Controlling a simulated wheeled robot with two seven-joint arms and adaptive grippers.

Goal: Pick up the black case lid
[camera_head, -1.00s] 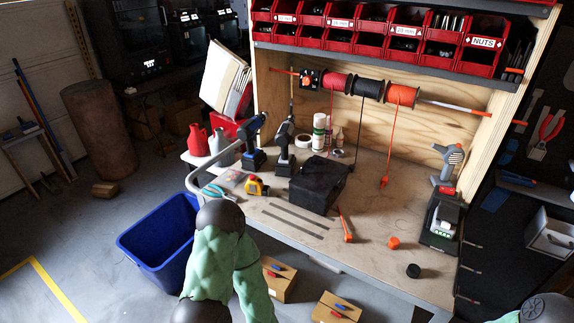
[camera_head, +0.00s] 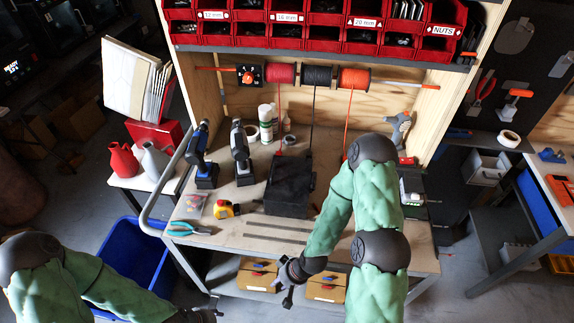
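A black case (camera_head: 290,187) sits on the wooden workbench, left of its middle. It looks like a dark closed box, and I cannot make out a seam between its lid and body. My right gripper (camera_head: 282,281) is in front of the bench's front edge, nearer to me than the case and well apart from it. Its fingers look spread and nothing shows between them. My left gripper (camera_head: 208,313) shows only in part at the bottom edge, left of the right one, and its fingers are too small to judge.
Two drills (camera_head: 202,157) (camera_head: 243,153) stand left of the case. A yellow tape measure (camera_head: 226,209) and blue pliers (camera_head: 187,229) lie at the front left. Spools (camera_head: 317,76) hang behind, under red bins (camera_head: 320,37). A blue bin (camera_head: 135,254) stands on the floor.

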